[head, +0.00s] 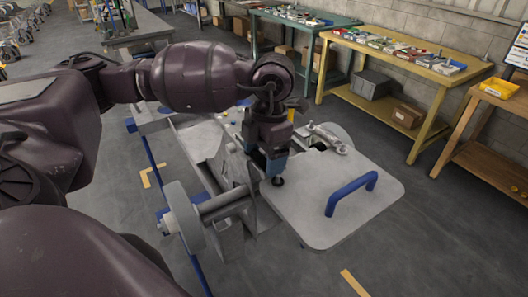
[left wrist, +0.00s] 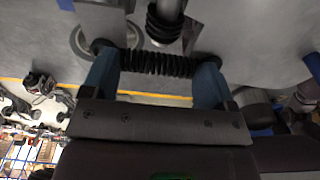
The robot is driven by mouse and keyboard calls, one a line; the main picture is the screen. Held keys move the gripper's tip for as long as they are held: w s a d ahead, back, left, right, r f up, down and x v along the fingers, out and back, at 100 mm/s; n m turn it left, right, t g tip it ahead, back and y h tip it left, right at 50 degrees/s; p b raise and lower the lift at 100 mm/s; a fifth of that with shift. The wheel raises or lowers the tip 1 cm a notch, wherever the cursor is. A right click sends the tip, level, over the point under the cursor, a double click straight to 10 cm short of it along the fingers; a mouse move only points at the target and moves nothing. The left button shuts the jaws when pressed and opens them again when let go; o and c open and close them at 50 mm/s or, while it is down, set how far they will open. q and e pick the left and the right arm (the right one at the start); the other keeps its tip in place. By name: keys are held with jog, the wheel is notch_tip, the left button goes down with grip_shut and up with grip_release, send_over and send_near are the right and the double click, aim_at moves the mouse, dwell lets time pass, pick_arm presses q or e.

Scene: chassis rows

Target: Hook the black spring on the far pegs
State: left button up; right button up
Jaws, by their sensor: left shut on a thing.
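My left gripper (head: 274,166) points down over the grey chassis (head: 238,200), beside the edge of its flat plate. In the left wrist view the gripper (left wrist: 155,75) has its two blue fingers at the two ends of a black coiled spring (left wrist: 158,63), which lies straight across between them. In the head view only a dark end shows below the fingers, and the rest of the spring is hidden. A second black coil (left wrist: 166,24) sits around a grey rod just beyond. I cannot make out the far pegs clearly. My right gripper is not in view.
The flat plate (head: 310,225) carries a blue handle (head: 351,193) to the right of the gripper. A grey wheel (head: 183,222) on an axle is at the near left. A yellow table (head: 385,58) and a green table (head: 300,25) with small parts stand behind, across open floor.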

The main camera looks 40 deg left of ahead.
pick_arm(q)
jog(key=shift+f, duration=0.2)
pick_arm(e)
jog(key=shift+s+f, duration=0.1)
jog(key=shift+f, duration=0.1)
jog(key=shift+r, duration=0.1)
pick_arm(q)
jog(key=o, duration=0.7)
jog(key=shift+o, duration=0.6)
jog(key=shift+w+r, duration=0.15)
jog(key=shift+r, duration=0.3)
notch_tip(320, 180, up, 10)
jog(key=shift+w+d, duration=0.25)
jog(key=shift+w, duration=0.2)
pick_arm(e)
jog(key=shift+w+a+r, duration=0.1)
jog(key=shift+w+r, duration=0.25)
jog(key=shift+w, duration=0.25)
pick_arm(q)
jog(key=shift+f, duration=0.1)
